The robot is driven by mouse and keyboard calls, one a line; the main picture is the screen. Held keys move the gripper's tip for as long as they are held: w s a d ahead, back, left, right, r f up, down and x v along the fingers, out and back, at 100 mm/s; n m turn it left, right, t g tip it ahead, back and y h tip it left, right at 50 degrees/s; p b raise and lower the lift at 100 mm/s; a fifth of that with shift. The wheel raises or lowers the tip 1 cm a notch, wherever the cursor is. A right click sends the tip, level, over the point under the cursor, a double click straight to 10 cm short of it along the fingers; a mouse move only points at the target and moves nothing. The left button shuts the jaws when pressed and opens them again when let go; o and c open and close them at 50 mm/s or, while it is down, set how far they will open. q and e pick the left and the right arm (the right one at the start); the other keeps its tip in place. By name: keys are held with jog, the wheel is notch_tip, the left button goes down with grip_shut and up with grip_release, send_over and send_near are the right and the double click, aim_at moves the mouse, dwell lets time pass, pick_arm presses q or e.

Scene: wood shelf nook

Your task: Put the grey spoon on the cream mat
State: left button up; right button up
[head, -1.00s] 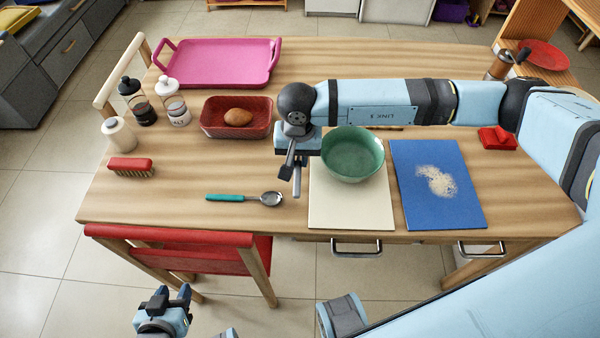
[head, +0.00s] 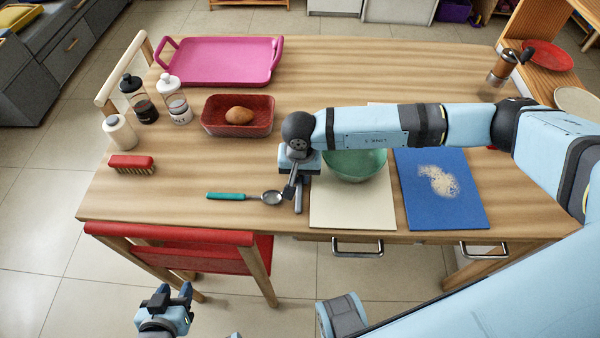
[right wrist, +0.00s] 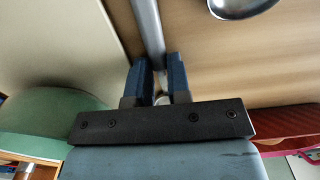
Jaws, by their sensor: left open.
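My right gripper (head: 294,186) is above the table just left of the cream mat (head: 350,212). In the right wrist view its blue fingers (right wrist: 160,78) are shut on a grey rod-like handle, the grey spoon (right wrist: 146,25). The spoon also shows in the head view (head: 298,200), pointing toward the table front; its bowl end is hidden or out of view. A different spoon, with a teal handle (head: 226,196) and metal bowl, lies on the table left of the gripper. My left gripper (head: 172,292) is open and empty, in front of the table by the chair.
A green bowl (head: 355,168) stands on the mat's back part, partly hidden by my right arm. A blue board (head: 455,208) with crumbs lies right of the mat. A red basket (head: 212,128), pink tray (head: 210,70) and brush (head: 130,163) are left. The mat's front part is clear.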

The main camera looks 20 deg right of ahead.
jog(key=shift+o, duration=0.5)
jog(key=shift+r, duration=0.1)
